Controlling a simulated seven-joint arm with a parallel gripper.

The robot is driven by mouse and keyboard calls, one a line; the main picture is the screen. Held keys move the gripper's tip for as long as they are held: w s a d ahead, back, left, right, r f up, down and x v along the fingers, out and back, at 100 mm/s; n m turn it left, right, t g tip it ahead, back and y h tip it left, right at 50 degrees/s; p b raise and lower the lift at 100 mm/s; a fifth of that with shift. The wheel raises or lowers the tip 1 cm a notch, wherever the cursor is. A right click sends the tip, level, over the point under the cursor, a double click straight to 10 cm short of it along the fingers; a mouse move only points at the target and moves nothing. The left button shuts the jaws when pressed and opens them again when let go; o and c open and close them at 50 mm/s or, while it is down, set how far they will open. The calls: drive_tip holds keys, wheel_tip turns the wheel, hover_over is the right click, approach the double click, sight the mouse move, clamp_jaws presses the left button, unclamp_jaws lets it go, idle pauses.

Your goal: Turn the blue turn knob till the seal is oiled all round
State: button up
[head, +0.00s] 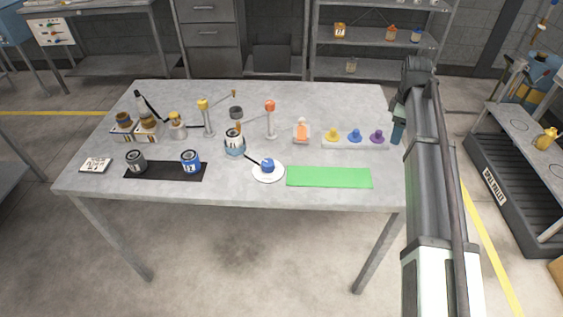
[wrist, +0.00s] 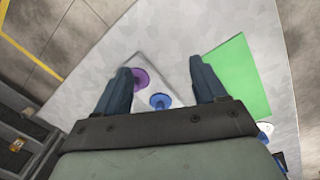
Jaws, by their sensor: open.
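A blue knob (head: 267,166) sits on a round white disc (head: 268,175) near the table's front edge, with a thin dark rod reaching its upper left side. Part of a blue and white thing, seemingly this knob and disc, shows at the right edge in the wrist view (wrist: 264,129). The seal cannot be made out clearly. My gripper (head: 397,132) is at the table's right end, well right of the knob. In the wrist view my gripper (wrist: 161,70) is open and empty, its fingers apart above a purple piece (wrist: 140,79) and a blue piece (wrist: 160,101).
A rack (head: 352,146) holds yellow, blue and purple pieces close to my gripper. A green mat (head: 329,177) lies between the disc and the table's right end. Tins, stands and bottles crowd the left and middle.

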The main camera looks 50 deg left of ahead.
drive_tip(key=s+a+r+n, duration=0.2)
drive_tip(key=s+a+n, duration=0.3)
drive_tip(key=s+a, duration=1.05)
drive_tip(key=n, duration=0.4)
approach(268, 162)
drive_tip(key=shift+g, duration=0.4)
drive_tip(key=f, duration=1)
drive_tip(key=shift+w+d, duration=0.1)
drive_tip(key=shift+w, duration=0.25)
drive_tip(key=c, duration=1.1)
